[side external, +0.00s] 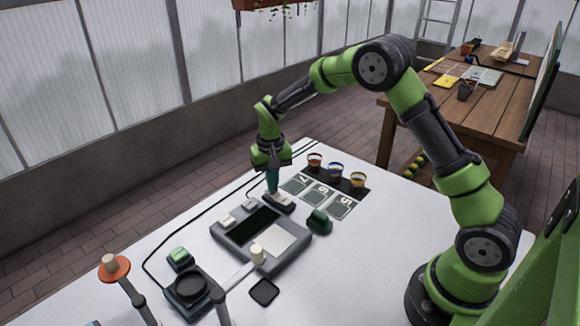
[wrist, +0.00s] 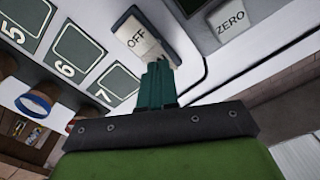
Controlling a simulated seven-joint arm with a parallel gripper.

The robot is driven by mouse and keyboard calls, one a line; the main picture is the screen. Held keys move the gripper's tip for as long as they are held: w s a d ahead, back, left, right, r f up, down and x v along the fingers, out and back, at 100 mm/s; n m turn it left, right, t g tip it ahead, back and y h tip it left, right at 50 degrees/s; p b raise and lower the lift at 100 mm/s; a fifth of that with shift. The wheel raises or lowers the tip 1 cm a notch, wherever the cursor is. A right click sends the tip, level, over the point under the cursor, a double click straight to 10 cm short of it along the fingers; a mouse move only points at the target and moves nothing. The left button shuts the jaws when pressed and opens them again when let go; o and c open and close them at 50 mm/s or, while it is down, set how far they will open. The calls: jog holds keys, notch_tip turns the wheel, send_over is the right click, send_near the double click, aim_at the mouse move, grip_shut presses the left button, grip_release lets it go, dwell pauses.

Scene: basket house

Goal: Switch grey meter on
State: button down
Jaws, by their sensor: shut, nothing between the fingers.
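The grey meter (side external: 232,250) lies on the white table, with a dark screen and a pale panel on top. In the side view the switch's dark base (side external: 284,204) is partly hidden by my fingers. My gripper (side external: 272,189) points down over the switch with its teal fingers shut and empty. In the wrist view the fingertips (wrist: 158,66) overlap the switch's near end; I cannot tell whether they touch it.
A ZERO button (wrist: 229,18) sits on the meter. Numbered dark squares (side external: 318,195) and several coloured cups (side external: 336,170) lie behind right. A green block (side external: 319,221) is right of the meter. A green-button box (side external: 179,258) and an orange-topped post (side external: 115,268) stand left.

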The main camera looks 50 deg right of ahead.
aim_at(276, 196)
jog(key=shift+f, duration=0.35)
jog(key=shift+r, duration=0.1)
notch_tip(276, 196, up, 7)
dwell(0.8)
jog(key=shift+s+f, duration=0.1)
jog(key=shift+f, duration=0.2)
jog(key=shift+s+a+f, duration=0.2)
jog(key=shift+s, duration=0.4)
jog(key=s+a+r+n+t+y, duration=0.1)
jog(key=s+a+r+t, duration=0.1)
jog(key=s+r, duration=0.5)
jog(key=s+a+r+n+t+y, duration=0.1)
jog(key=s+a+r+t, duration=0.2)
jog(key=s, duration=1.3)
notch_tip(276, 196, up, 6)
jog(key=shift+s+f+t, duration=0.25)
jog(key=shift+s+t, duration=0.05)
jog(key=shift+t, duration=0.8)
